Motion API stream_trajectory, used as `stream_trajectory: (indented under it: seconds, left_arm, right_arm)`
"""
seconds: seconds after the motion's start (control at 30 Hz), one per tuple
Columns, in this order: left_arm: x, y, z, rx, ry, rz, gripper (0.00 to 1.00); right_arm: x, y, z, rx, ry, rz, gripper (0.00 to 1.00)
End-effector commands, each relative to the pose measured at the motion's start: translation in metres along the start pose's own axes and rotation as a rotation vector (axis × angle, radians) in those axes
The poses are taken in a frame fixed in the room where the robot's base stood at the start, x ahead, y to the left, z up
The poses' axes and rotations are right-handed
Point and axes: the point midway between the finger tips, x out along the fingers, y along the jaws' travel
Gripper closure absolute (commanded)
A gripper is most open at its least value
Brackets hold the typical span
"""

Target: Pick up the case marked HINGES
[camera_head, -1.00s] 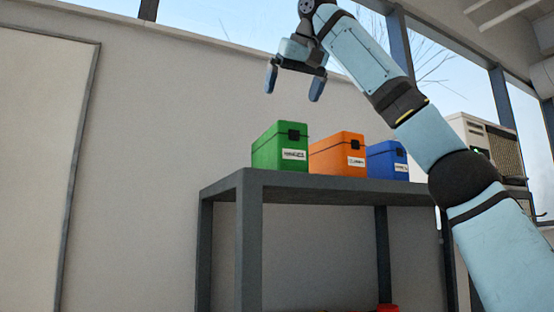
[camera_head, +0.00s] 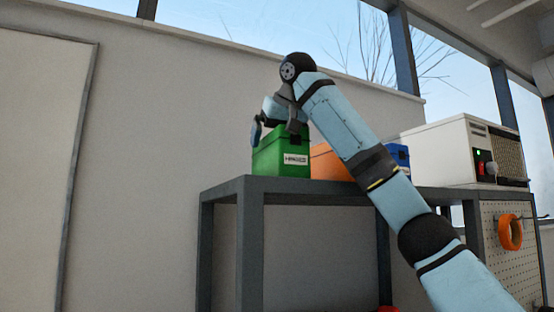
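A green case (camera_head: 272,162) with a white label stands on a dark grey table (camera_head: 310,191), at its left end. The label seems to begin with H, but the lettering is too small to read surely. My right gripper (camera_head: 274,136) points down over the top of the green case, its fingers apart, one towards each side of the lid. I cannot tell whether they touch it. An orange case (camera_head: 327,163) stands to the right, partly hidden by my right arm. A blue case (camera_head: 401,152) stands beyond it, also partly hidden. My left gripper is not in view.
A white machine (camera_head: 450,150) with a green light stands at the right. Below it, an orange roll (camera_head: 510,232) hangs on a pegboard (camera_head: 496,262). A pale wall with windows is behind the table. The space left of the table looks clear.

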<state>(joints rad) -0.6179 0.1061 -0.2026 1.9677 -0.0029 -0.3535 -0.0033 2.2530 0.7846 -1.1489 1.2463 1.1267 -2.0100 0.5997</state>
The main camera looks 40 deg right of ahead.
Motion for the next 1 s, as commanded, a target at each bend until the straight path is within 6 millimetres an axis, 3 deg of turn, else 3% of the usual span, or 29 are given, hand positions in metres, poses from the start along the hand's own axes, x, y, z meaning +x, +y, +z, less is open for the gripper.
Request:
stream_trajectory:
  seconds: [0.3,0.6,1.0]
  left_arm:
    - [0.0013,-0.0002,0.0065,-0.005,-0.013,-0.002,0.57]
    - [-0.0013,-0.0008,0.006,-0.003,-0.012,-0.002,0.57]
    - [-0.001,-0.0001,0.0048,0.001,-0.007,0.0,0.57]
  right_arm:
    - [0.0037,0.0001,0.0002,0.0,0.001,-0.001,0.0]
    - [0.0033,0.0001,-0.0001,0.0,0.002,-0.001,0.66]
    - [-0.0032,-0.0008,-0.0067,0.0,0.002,-0.002,0.66]
